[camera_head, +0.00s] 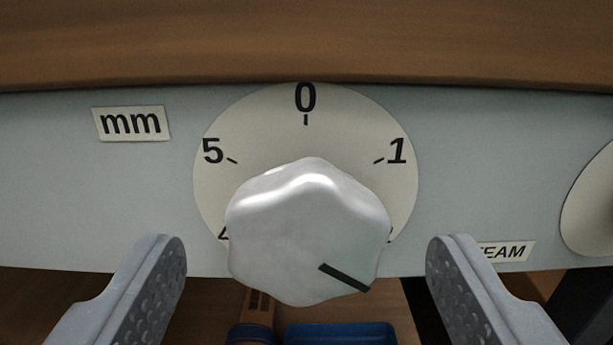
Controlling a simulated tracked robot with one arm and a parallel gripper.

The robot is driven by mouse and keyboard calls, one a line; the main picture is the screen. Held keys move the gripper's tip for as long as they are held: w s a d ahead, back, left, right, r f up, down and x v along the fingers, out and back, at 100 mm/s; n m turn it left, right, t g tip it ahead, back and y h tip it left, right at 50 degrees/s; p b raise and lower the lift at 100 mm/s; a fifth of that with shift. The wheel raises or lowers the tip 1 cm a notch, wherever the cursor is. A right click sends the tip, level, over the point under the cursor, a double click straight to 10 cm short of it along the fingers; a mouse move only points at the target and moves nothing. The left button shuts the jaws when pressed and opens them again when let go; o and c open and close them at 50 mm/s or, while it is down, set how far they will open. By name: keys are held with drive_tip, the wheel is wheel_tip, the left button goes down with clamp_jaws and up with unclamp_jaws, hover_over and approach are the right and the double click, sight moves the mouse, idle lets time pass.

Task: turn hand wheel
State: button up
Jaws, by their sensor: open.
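The hand wheel (305,225) is a pale, lobed knob in the middle of the camera view. It sits in front of a round cream dial (270,135) with 0 at the top, 5 at the left and 1 at the right. The lower numbers are mostly hidden by the wheel. A dark pointer line on the wheel points to the lower right. My gripper (308,260) is open, with one grey, dimpled finger on each side of the wheel. Both fingers are apart from it, with a clear gap on each side.
The dial is on a light grey panel (100,205) with an "mm" label (132,123). A partly hidden label reading "EAM" (506,251) and another round dial (595,205) are at the right. Brown wood (300,40) runs above. A blue tray (340,333) is below.

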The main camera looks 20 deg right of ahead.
sight(306, 223)
drive_tip(key=shift+x, duration=1.3)
drive_tip(key=c, duration=0.9)
drive_tip(key=shift+a+r+n+p, duration=0.1)
drive_tip(key=shift+r+n+p, duration=0.1)
drive_tip(key=shift+n+p, duration=0.4)
drive_tip(key=shift+f+p, duration=0.1)
drive_tip(key=shift+p, duration=0.45)
drive_tip(key=o, duration=0.9)
